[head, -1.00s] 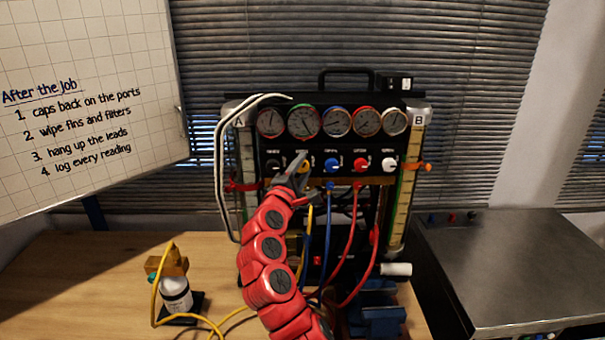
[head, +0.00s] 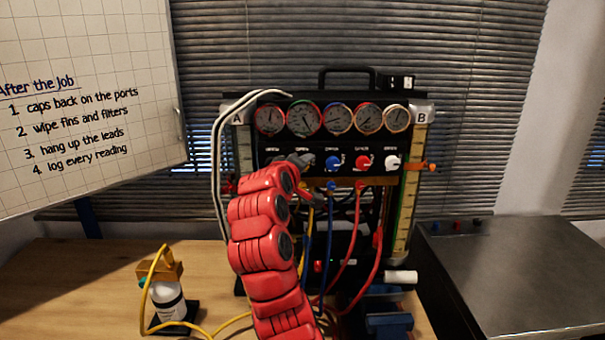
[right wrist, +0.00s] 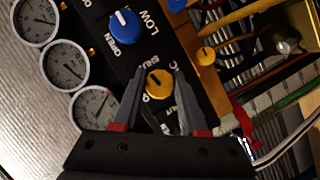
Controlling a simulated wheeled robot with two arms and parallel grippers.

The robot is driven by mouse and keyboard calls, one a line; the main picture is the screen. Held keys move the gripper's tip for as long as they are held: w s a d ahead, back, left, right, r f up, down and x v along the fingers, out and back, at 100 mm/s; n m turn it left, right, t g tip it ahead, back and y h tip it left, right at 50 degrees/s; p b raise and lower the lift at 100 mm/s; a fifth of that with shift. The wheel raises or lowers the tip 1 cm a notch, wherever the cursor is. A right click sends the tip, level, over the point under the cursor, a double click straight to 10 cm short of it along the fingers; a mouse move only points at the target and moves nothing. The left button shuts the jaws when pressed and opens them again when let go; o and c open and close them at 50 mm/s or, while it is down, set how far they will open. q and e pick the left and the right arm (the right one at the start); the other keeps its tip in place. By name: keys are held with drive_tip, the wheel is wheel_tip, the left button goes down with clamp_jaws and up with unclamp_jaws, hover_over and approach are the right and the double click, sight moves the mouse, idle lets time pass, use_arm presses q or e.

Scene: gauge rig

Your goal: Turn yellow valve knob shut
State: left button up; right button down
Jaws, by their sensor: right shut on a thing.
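The yellow valve knob (right wrist: 159,84) is on the black panel of the gauge rig (head: 345,160). In the right wrist view it sits between the two fingers of my right gripper (right wrist: 160,76), which is shut on it. In the head view my red right arm reaches up from the bottom to the panel, and the right gripper (head: 304,160) covers the knob there. The blue knob (head: 333,162), red knob (head: 363,161) and white knob (head: 392,162) are in the same row to the right. My left gripper is not in view.
Several round gauges (head: 337,119) are above the knobs. Blue, red and yellow hoses hang below the panel. A bottle with a brass top (head: 168,300) stands on the wooden table (head: 80,280) at left. A metal-topped unit (head: 510,265) is at right.

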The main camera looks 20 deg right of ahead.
drive_tip(key=shift+f+m+y+b, duration=0.1)
drive_tip(key=shift+m+y+b, duration=0.4)
drive_tip(key=shift+m+b, duration=0.2)
drive_tip(key=shift+c, duration=2.2)
unclamp_jaws()
drive_tip(key=b+v, duration=0.1)
drive_tip(key=v, duration=1.6)
drive_tip(key=shift+b, duration=0.3)
drive_tip(key=shift+s+a, duration=0.1)
drive_tip(key=shift+a, duration=0.05)
